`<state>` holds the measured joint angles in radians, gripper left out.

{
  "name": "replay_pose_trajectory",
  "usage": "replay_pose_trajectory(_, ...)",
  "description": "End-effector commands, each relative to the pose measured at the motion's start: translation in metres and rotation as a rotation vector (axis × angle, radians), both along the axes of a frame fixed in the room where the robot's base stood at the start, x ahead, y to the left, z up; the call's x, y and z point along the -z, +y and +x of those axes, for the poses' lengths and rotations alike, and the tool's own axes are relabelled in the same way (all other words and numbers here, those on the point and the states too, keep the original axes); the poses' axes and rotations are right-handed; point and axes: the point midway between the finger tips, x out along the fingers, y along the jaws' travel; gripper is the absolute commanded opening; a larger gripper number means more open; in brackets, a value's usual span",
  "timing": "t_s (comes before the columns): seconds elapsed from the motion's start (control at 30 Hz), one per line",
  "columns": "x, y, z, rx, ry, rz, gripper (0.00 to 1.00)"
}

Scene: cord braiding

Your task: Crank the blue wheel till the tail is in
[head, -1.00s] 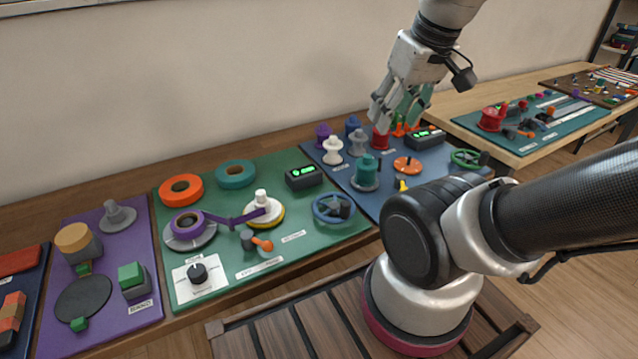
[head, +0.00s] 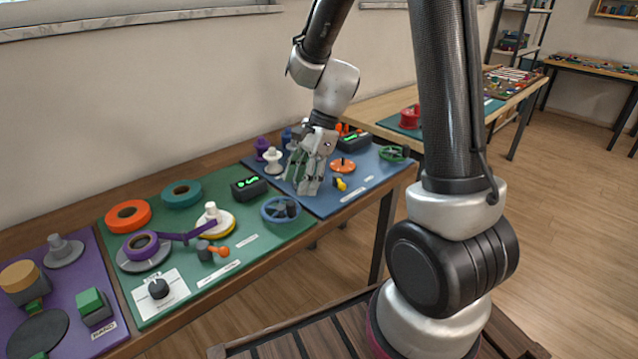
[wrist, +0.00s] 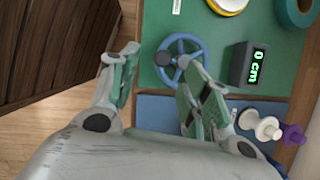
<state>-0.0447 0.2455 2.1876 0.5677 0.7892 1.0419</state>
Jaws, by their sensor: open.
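The blue wheel (head: 281,209) lies on the green board's right edge, with a dark knob on it. It also shows in the wrist view (wrist: 172,44), beyond my open fingers. My gripper (head: 303,186) is open and empty, above and right of the wheel in the head view; in the wrist view (wrist: 160,60) its right fingertip overlaps the wheel's knob area. Whether it touches is unclear. A purple tape roll (head: 142,244) sends a strip (head: 180,236) to a white-topped spool (head: 213,218). A counter (wrist: 247,66) reads 0 cm.
On the green board (head: 262,246) stand an orange ring (head: 128,216), a teal ring (head: 182,194) and an orange-handled lever (head: 213,251). A blue board (head: 365,183) with a green wheel (head: 393,153) lies to the right. Floor is open in front.

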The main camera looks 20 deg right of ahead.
Motion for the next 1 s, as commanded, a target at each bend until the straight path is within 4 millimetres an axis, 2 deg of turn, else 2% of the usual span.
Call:
replay_pose_trajectory(0.1, 0.0, 0.001, 0.002, 0.109, 0.03, 0.003, 0.47)
replay_pose_trajectory(0.27, 0.01, 0.005, 0.002, 0.147, 0.049, 0.002, 0.47)
replay_pose_trajectory(0.53, 0.049, 0.021, 0.001, 0.144, 0.05, -0.001, 0.47)
replay_pose_trajectory(0.7, 0.067, 0.028, 0.002, 0.144, 0.047, 0.001, 0.47)
replay_pose_trajectory(1.0, 0.072, 0.031, 0.002, 0.143, 0.045, 0.0, 0.47)
